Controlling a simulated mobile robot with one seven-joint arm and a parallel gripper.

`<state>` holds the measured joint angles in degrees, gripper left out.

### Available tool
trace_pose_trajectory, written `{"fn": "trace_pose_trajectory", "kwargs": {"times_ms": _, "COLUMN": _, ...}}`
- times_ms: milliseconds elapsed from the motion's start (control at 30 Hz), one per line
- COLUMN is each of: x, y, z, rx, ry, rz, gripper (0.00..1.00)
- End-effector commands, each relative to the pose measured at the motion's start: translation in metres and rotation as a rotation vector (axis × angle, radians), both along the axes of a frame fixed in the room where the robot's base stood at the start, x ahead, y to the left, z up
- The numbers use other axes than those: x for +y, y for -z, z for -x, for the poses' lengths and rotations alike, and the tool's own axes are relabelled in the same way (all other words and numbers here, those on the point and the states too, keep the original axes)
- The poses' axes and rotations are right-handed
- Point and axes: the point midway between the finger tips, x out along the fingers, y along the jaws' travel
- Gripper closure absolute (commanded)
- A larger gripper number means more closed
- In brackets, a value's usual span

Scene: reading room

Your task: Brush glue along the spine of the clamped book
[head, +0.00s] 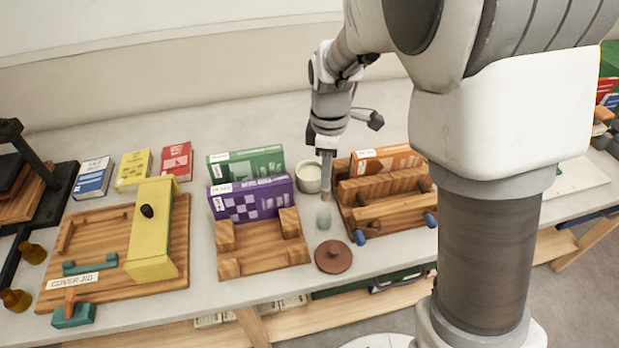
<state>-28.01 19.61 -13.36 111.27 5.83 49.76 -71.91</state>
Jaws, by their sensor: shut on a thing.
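My gripper (326,152) points down over the middle of the table, at the left end of the wooden press. It is shut on a thin brownish thing, probably the brush (326,174); its lower end is small and hard to make out. The orange book (395,158) is in the wooden press (385,212), a little right of my gripper. Part of the book is hidden behind the press boards. A small white pot (308,178) with pale contents, probably glue, stands just left of the brush. Whether the brush touches the pot or press, I cannot tell.
A pale green upright piece (323,217) and a round brown lid (333,257) stand in front of the pot. Left are a wooden rack (262,258) with purple (250,200) and green books (245,163), and a cover jig (105,250). Bare table lies behind.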

Motion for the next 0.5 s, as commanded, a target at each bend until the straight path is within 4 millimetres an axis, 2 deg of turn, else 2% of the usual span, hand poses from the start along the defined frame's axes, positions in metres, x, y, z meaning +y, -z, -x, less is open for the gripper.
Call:
{"fn": "trace_pose_trajectory", "kwargs": {"times_ms": 367, "x": 0.000, "y": 0.001, "z": -0.002, "rx": -0.005, "ry": 0.000, "rz": -0.001, "gripper": 1.00}}
{"fn": "trace_pose_trajectory", "kwargs": {"times_ms": 433, "x": 0.003, "y": 0.003, "z": -0.010, "rx": -0.030, "ry": -0.001, "rz": -0.007, "gripper": 1.00}}
{"fn": "trace_pose_trajectory", "kwargs": {"times_ms": 500, "x": 0.006, "y": 0.005, "z": -0.027, "rx": -0.078, "ry": 0.000, "rz": -0.018, "gripper": 1.00}}
